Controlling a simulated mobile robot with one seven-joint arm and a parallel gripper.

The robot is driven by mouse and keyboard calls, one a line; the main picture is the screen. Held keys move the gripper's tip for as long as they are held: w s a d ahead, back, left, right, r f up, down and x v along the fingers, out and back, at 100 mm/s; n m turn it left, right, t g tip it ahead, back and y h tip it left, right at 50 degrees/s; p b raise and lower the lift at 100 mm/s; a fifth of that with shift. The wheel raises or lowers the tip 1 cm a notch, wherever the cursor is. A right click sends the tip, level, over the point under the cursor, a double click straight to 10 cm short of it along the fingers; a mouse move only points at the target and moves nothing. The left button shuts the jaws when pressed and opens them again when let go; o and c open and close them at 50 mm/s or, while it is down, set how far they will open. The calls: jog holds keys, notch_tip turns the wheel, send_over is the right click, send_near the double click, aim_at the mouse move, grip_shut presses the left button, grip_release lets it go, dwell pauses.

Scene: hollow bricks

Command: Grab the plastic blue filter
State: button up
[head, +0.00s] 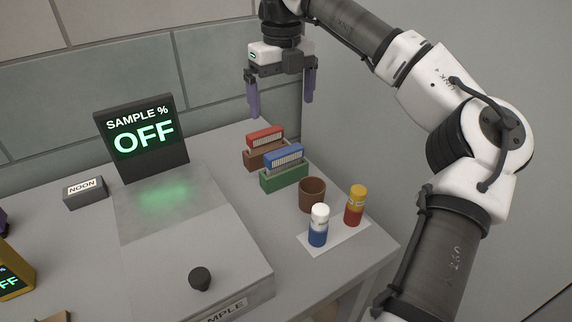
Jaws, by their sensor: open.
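A blue block with a white ribbed face (284,155), which looks like the blue filter, sits upright in a green holder (285,179) on the counter. A similar red block (264,136) sits in a brown holder (260,158) just behind it. My gripper (281,104) hangs above and behind both blocks in the picture, fingers pointing down. Its two purple fingers are wide apart with nothing between them. It touches neither block. The lower part of the blue block is hidden inside the green holder.
A brown cup (312,195), a blue-and-white bottle (319,225) and a red-and-yellow bottle (355,205) stand right of the holders. A sample machine (190,240) with an OFF display (143,138) is at left. A NOON block (86,191) stands farther left. The wall is behind.

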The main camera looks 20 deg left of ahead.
aim_at(284, 150)
notch_tip(284, 150, down, 9)
jog(key=shift+w+f, duration=0.1)
jog(key=shift+f, duration=0.05)
jog(key=shift+w+f+p, duration=0.2)
jog(key=shift+f+p, duration=0.1)
jog(key=shift+f, duration=2.35)
jog(key=c, duration=0.8)
